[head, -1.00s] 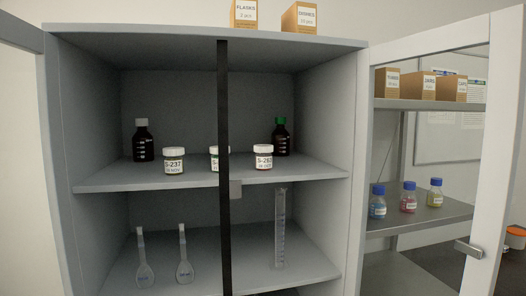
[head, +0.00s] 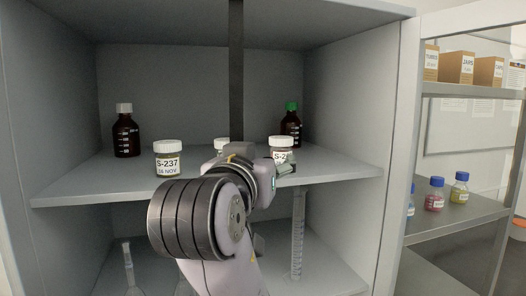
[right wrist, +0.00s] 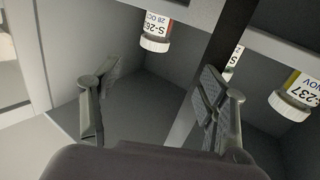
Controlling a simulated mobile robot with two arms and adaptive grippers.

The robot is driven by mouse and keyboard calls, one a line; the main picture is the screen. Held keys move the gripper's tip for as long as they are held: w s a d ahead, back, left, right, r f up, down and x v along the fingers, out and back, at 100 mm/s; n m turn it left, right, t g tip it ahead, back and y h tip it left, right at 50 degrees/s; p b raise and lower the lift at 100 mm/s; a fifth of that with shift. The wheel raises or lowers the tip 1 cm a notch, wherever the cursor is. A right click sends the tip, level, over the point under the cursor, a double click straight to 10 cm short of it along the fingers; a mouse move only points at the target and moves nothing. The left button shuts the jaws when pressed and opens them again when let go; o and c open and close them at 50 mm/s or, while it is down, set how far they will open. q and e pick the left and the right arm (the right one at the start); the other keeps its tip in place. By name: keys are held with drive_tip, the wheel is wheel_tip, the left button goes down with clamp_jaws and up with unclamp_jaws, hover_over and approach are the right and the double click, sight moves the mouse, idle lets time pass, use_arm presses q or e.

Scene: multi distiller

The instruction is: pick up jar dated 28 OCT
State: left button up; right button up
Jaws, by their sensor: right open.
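The jar dated 28 OCT (right wrist: 157,30) has a white lid and a label starting "S-26". It shows near the top of the right wrist view, which is turned over. In the head view it is the right-hand jar (head: 281,146) on the upper shelf, its lower part covered by my right gripper (head: 263,160). In the right wrist view my right gripper (right wrist: 157,88) is open and empty, its fingers spread apart, with the jar beyond them. My left gripper is not in view.
Jar S-237 (head: 168,160) stands at the left of the shelf (head: 100,182); a middle jar (head: 221,144) is mostly hidden. Dark bottles, one white-capped (head: 126,132) and one green-capped (head: 291,122), stand behind. A dark vertical post (head: 236,80) shows mid-cabinet. Glassware stands below.

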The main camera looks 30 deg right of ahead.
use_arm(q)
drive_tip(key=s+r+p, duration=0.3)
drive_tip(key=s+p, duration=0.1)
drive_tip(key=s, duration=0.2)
use_arm(e)
approach(279, 143)
drive_tip(key=d, duration=0.2)
drive_tip(key=x, duration=0.2)
drive_tip(key=p+x, duration=0.1)
drive_tip(key=x, duration=0.1)
drive_tip(key=shift+w+a+r, duration=0.15)
drive_tip(key=shift+w, duration=0.15)
drive_tip(key=shift+p+x, duration=0.4)
drive_tip(key=shift+x, duration=0.5)
drive_tip(key=shift+w, duration=0.1)
drive_tip(key=shift+w+p, duration=0.15)
drive_tip(key=shift+p, duration=0.2)
drive_tip(key=p+x, duration=0.3)
drive_tip(key=x, duration=0.1)
drive_tip(key=shift+w, duration=0.25)
drive_tip(key=shift+w+d, duration=0.2)
drive_tip(key=shift+d, duration=0.05)
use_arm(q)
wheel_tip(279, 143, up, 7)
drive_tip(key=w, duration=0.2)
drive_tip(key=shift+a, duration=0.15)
